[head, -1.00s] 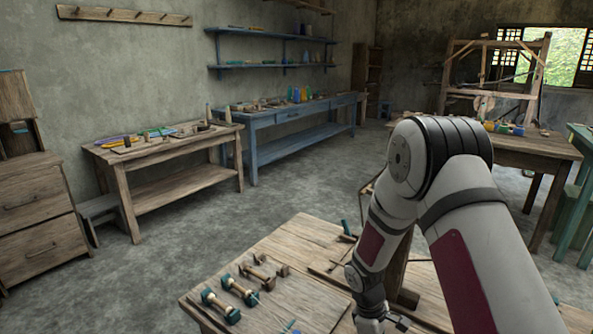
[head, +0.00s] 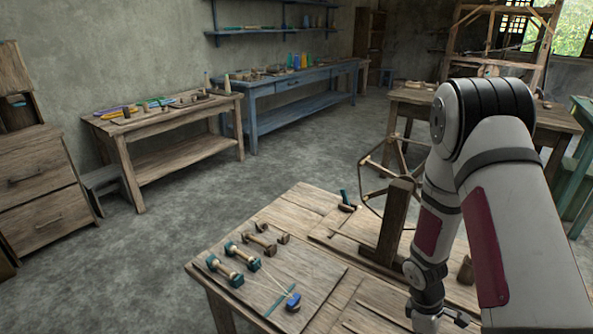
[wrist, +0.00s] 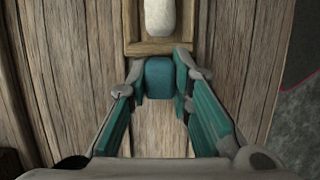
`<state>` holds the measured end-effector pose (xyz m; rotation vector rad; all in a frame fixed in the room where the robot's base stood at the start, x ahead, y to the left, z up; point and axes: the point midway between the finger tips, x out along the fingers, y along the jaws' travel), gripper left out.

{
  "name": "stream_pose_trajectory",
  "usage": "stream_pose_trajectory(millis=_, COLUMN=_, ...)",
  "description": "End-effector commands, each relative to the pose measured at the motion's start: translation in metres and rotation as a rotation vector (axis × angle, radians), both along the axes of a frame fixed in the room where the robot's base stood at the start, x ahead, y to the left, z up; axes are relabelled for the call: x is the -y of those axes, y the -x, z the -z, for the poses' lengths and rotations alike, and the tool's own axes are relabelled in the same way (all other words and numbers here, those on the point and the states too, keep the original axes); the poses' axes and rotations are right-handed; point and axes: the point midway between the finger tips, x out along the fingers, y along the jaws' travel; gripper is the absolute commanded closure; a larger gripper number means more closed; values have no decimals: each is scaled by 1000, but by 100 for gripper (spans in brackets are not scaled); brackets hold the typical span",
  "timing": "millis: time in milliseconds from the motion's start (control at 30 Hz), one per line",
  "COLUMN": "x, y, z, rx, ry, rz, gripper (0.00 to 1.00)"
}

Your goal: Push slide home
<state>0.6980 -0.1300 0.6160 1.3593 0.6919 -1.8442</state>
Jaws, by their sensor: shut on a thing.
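In the wrist view my gripper (wrist: 160,84) is shut on a blue block (wrist: 159,77), with one fingertip against each side of it. The block sits at the near edge of a small wooden frame (wrist: 131,47) on a planked wooden surface (wrist: 70,80). A cream, rounded piece (wrist: 160,15) lies inside the frame, its far end cut off by the picture's top. I cannot tell which of these parts is the slide. In the head view my gripper is at the bottom edge, partly cut off, and the block and frame do not show there.
Other benches stand behind. Grey floor (head: 130,260) is open to the left.

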Motion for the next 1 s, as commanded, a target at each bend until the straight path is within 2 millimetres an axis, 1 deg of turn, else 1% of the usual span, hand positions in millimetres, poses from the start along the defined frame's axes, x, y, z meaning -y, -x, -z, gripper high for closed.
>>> stream_pose_trajectory(millis=300, x=38, y=28, z=0, rx=0, ry=-1, rz=2, gripper=98)
stream_pose_trajectory(millis=433, x=50, y=37, z=1, rx=1, ry=0, rz=2, gripper=98)
stream_pose_trajectory(millis=567, x=56, y=41, z=1, rx=3, ry=-2, rz=0, gripper=98)
stream_pose_trajectory(millis=767, x=57, y=41, z=1, rx=2, ry=-2, rz=-1, gripper=98)
stream_pose_trajectory(millis=800, x=57, y=41, z=1, rx=1, ry=-2, rz=-1, gripper=76)
stream_pose_trajectory(millis=867, x=56, y=41, z=1, rx=1, ry=-2, rz=-1, gripper=62)
stream_pose_trajectory(millis=900, x=56, y=41, z=1, rx=1, ry=-2, rz=-1, gripper=57)
stream_pose_trajectory(millis=1000, x=56, y=42, z=1, rx=0, ry=-2, rz=-1, gripper=57)
